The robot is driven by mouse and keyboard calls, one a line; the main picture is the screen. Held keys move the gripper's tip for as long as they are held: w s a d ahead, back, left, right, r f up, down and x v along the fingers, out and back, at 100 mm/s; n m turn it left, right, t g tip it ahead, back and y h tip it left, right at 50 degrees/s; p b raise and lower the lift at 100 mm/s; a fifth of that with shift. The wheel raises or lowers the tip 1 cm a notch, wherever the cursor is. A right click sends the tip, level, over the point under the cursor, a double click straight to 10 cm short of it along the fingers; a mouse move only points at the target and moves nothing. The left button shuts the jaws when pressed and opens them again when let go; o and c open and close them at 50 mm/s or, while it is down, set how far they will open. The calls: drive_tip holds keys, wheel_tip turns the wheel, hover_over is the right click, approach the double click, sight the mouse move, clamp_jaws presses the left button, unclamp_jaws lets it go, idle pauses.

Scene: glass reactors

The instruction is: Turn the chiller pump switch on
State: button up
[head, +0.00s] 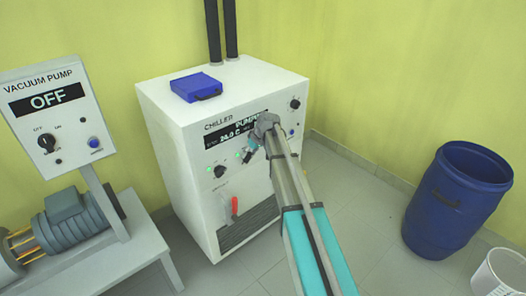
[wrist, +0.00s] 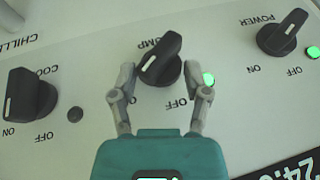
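The white chiller (head: 190,135) stands against the wall, its front panel facing me. In the wrist view the panel is upside down, and the black pump switch (wrist: 162,62) sits in the middle, its pointer slanting down-left. A green lamp (wrist: 208,78) beside it is lit. My gripper (wrist: 165,84) is open, with one finger on each side of the switch and a visible gap to it. In the head view my gripper (head: 250,147) is at the panel and hides the pump switch. The display is partly covered; "24.0 C" shows on it.
The power switch (wrist: 284,33) with a lit green lamp is right of the pump switch in the wrist view; the cool switch (wrist: 30,96) is left, its lamp dark. A blue case (head: 196,85) lies on top. A vacuum pump box (head: 52,110) reads OFF. A blue barrel (head: 455,200) stands right.

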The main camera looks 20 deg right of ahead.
drive_tip(key=shift+s+a+r+n+t+h, duration=0.1)
drive_tip(key=shift+a+n+t+h, duration=0.1)
drive_tip(key=shift+h, duration=0.35)
drive_tip(key=shift+s+a+n+t+h, duration=0.1)
drive_tip(key=shift+a+t+h, duration=0.1)
drive_tip(key=shift+h, duration=0.35)
drive_tip(key=shift+d+r+p, duration=0.1)
drive_tip(key=shift+r+p, duration=0.2)
drive_tip(key=shift+p, duration=0.3)
drive_tip(key=p+v, duration=1.3)
drive_tip(key=v, duration=0.1)
drive_tip(key=s+a+r+m+g+p, duration=0.1)
drive_tip(key=s+r+m+p, duration=0.1)
drive_tip(key=s, duration=0.8)
drive_tip(key=s+a+r+m+g+h+p, duration=0.1)
drive_tip(key=s+r+p, duration=0.2)
drive_tip(key=s, duration=0.7)
drive_tip(key=shift+s+a+m+g+p, duration=0.25)
drive_tip(key=shift+a+m+g+p, duration=0.15)
drive_tip(key=shift+p, duration=0.15)
drive_tip(key=shift+f, duration=0.1)
drive_tip(key=s+m+g+h, duration=0.1)
drive_tip(key=s, duration=0.6)
drive_tip(key=shift+s+a, duration=0.15)
